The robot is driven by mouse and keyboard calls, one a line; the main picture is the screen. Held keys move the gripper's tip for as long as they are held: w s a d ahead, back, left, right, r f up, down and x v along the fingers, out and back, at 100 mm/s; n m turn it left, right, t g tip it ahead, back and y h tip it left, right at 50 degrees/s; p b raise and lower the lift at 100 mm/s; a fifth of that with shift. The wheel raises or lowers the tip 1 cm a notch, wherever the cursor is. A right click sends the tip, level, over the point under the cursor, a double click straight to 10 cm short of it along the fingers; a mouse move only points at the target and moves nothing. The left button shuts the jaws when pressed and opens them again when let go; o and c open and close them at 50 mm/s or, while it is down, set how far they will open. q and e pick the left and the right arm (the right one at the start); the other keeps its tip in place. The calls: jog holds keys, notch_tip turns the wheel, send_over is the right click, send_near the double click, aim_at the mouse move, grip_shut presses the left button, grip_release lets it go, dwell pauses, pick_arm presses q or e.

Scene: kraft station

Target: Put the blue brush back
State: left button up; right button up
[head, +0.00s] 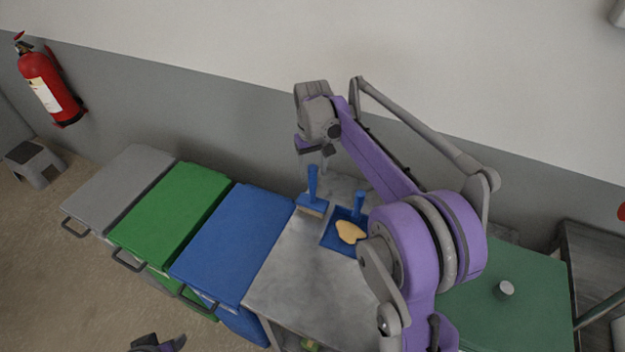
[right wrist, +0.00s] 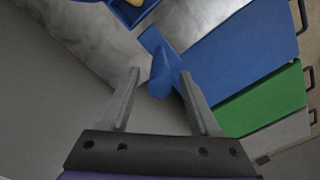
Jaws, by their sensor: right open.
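The blue brush (head: 312,207) stands on the grey metal table with its bristles down and its handle up. My right gripper (head: 316,162) is open just above the handle. In the right wrist view the brush (right wrist: 160,78) shows with its handle end between the two open fingers (right wrist: 160,73), with no clear grip on it. A blue dustpan (head: 334,241) with an upright handle lies right of the brush and holds a beige patch (head: 350,232).
The metal table (head: 290,270) is bare in front of the brush. Blue (head: 232,240), green (head: 172,208) and grey (head: 122,183) lidded bins stand to its left. A wall runs close behind. A green surface (head: 520,275) with a small round object lies at right.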

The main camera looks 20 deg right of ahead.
notch_tip(320, 180, up, 6)
jog(key=shift+f, duration=0.1)
jog(key=shift+s+a, duration=0.1)
jog(key=shift+s, duration=0.15)
jog(key=s+a+f+t, duration=0.2)
jog(key=s+f, duration=0.1)
jog(key=s, duration=0.6)
jog(key=s+a+f+t, duration=0.1)
jog(key=s+a+f, duration=0.2)
jog(key=s, duration=0.6)
jog(key=s+a+f+t, duration=0.2)
jog(key=s+f, duration=0.1)
jog(key=s, duration=0.5)
jog(key=shift+s+a+f+n+t, duration=0.15)
jog(key=shift+s+n+t, duration=0.15)
jog(key=shift+s, duration=0.1)
